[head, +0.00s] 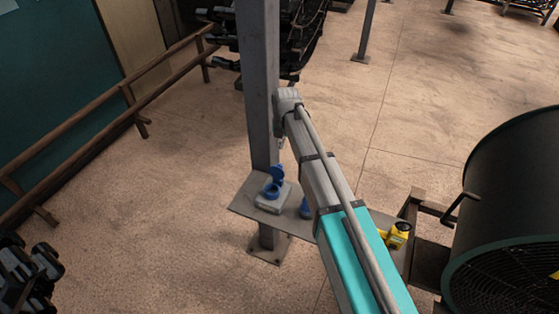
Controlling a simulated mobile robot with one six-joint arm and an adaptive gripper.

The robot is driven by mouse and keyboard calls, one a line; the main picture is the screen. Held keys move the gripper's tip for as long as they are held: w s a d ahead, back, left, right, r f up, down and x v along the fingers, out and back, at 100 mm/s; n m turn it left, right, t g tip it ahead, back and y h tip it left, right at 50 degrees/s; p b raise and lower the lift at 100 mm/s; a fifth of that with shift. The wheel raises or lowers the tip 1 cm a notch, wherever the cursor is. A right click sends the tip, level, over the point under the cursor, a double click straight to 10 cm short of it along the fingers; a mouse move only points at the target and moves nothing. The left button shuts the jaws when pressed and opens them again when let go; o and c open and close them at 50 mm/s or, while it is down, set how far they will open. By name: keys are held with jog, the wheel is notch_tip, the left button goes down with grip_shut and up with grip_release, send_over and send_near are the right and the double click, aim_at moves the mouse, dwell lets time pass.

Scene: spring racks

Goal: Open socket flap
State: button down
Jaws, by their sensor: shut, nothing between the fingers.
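The socket (271,197) is a grey box with a round blue opening, on a grey plate (243,203) beside a steel post. Its blue flap (277,173) appears raised behind the opening. My arm reaches in from the lower right, and its far joint is close to the post. A small pale tip of my gripper (281,144) shows just above the flap, between post and arm; the rest is hidden by the arm. The gripper is shut and empty. I cannot tell whether it touches the flap.
The grey post (259,75) stands close to the arm. A second blue piece (305,208) is partly behind my arm. A yellow object (398,235) and a large dark drum fan (520,200) are at right. A brown rail (90,125) runs along the left.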

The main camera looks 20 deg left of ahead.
jog(key=shift+a+f, duration=0.1)
jog(key=shift+f, duration=0.1)
dwell(0.4)
jog(key=b, duration=1)
send_over(278, 171)
notch_tip(278, 171, down, 10)
jog(key=shift+w+f+b, duration=0.7)
jog(key=shift+f+b, duration=0.25)
jog(key=shift+b, duration=0.25)
jog(key=shift+d+f+b, duration=0.1)
jog(key=shift+d+b, duration=0.25)
jog(key=shift+b, duration=0.1)
jog(key=w, duration=0.1)
jog(key=w+f, duration=0.1)
jog(key=shift+w+a+f, duration=0.1)
jog(key=shift+w+a, duration=0.1)
jog(key=shift+w, duration=0.1)
jog(key=shift+s, duration=0.1)
